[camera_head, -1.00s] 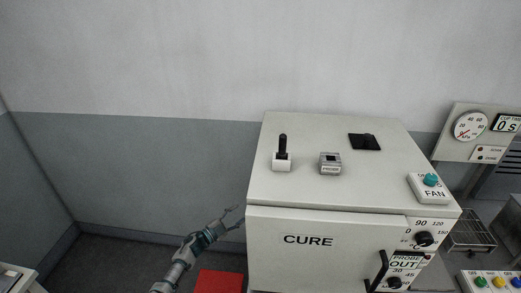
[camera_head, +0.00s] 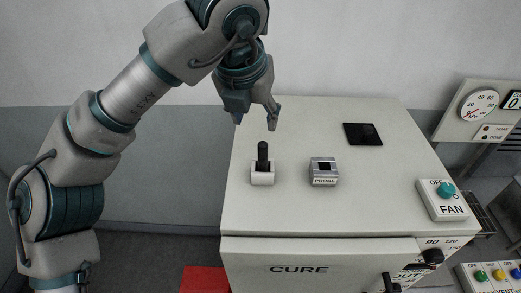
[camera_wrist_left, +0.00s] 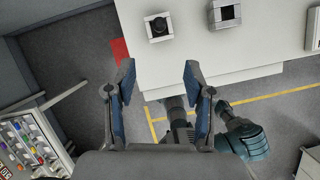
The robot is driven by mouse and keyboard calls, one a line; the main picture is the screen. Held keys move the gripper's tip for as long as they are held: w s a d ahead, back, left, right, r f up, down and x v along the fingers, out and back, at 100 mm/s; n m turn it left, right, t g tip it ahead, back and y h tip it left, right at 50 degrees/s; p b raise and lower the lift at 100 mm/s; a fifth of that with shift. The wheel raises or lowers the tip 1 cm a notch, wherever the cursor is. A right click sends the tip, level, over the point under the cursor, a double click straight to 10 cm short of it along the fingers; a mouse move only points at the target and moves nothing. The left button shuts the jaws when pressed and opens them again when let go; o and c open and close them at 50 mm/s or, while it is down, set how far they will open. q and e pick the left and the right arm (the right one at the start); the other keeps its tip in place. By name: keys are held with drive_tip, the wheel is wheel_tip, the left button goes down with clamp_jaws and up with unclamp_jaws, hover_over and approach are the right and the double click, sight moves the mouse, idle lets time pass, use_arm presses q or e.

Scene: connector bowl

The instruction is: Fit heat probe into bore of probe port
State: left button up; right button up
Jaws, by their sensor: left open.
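The heat probe (camera_head: 263,153) is a black upright stick standing in a white square holder (camera_head: 262,178) on top of the CURE cabinet. In the left wrist view the probe (camera_wrist_left: 159,25) shows from above, ahead of the fingertips. The probe port (camera_head: 324,172) is a grey block labelled PROBE with a dark square opening, to the right of the holder. The port also shows at the top of the left wrist view (camera_wrist_left: 225,14). My left gripper (camera_head: 256,121) is open and empty, above and slightly left of the probe, not touching it. My right gripper is not in view.
The white cabinet top (camera_head: 300,215) is mostly clear. A flat black pad (camera_head: 362,134) lies at the back right, and a FAN switch box (camera_head: 443,200) sits near the right edge. A gauge panel (camera_head: 478,110) stands beyond. A red patch (camera_head: 205,280) is on the floor.

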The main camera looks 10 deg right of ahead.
use_arm(q)
approach(263, 154)
drive_tip(key=x, duration=0.2)
drive_tip(key=w+x, duration=0.1)
drive_tip(key=x, duration=0.2)
drive_tip(key=shift+a+p, duration=0.2)
drive_tip(key=shift+p, duration=0.1)
drive_tip(key=shift+w+d+f, duration=0.15)
drive_tip(key=shift+d+f, duration=0.15)
drive_tip(key=shift+f, duration=0.25)
drive_tip(key=p+x, duration=0.1)
drive_tip(key=x, duration=0.3)
drive_tip(key=shift+w+d+f+p, duration=0.15)
drive_tip(key=shift+f+p, duration=0.1)
drive_tip(key=shift+p, duration=0.15)
drive_tip(key=shift+w+f, duration=0.15)
drive_tip(key=shift+f, duration=0.15)
drive_tip(key=c, duration=0.5)
clamp_jaws()
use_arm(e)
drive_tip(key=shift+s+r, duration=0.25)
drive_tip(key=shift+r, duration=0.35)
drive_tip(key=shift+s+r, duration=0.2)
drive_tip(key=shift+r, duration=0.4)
